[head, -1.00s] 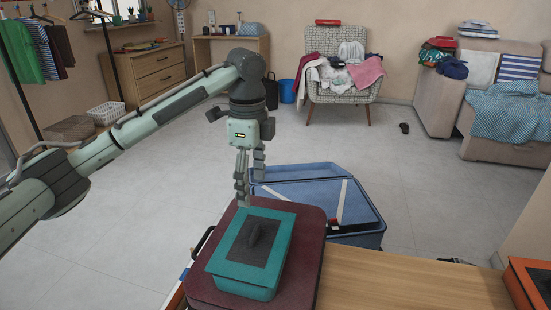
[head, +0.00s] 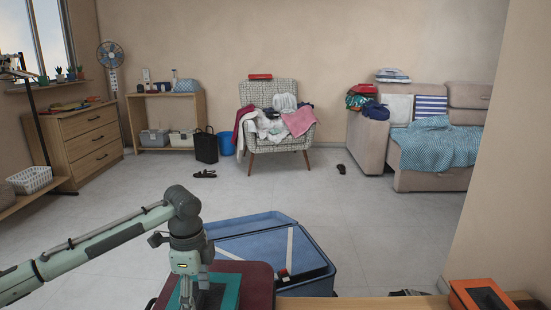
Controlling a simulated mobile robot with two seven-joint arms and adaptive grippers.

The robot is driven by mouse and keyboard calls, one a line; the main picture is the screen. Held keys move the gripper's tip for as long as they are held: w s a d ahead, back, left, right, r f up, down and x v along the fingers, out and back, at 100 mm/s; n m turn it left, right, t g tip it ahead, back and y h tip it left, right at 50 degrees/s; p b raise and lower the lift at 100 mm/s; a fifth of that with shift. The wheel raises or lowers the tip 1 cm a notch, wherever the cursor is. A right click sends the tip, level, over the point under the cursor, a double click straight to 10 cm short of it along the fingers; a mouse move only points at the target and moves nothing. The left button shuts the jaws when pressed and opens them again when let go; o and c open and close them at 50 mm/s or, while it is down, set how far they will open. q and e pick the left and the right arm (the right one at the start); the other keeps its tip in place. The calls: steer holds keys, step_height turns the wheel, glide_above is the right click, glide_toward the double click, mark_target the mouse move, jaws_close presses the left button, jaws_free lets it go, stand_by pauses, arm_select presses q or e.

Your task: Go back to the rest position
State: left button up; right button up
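My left gripper (head: 194,290) points down in front of the teal box (head: 228,290) at the bottom of the head view. Its two fingers stand apart with nothing seen between them, though their tips are close to the frame's lower edge. It hides the left part of the box. The teal box has a dark panel on top and rests on a maroon case (head: 262,279). Only the upper parts of the box and case show. My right gripper is not in view.
An open blue suitcase (head: 318,284) stands just behind the maroon case. A wooden surface (head: 375,303) runs right to an orange box (head: 470,290). A wall is at the right.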

arm_select(q)
steer(key=shift+r, duration=0.25)
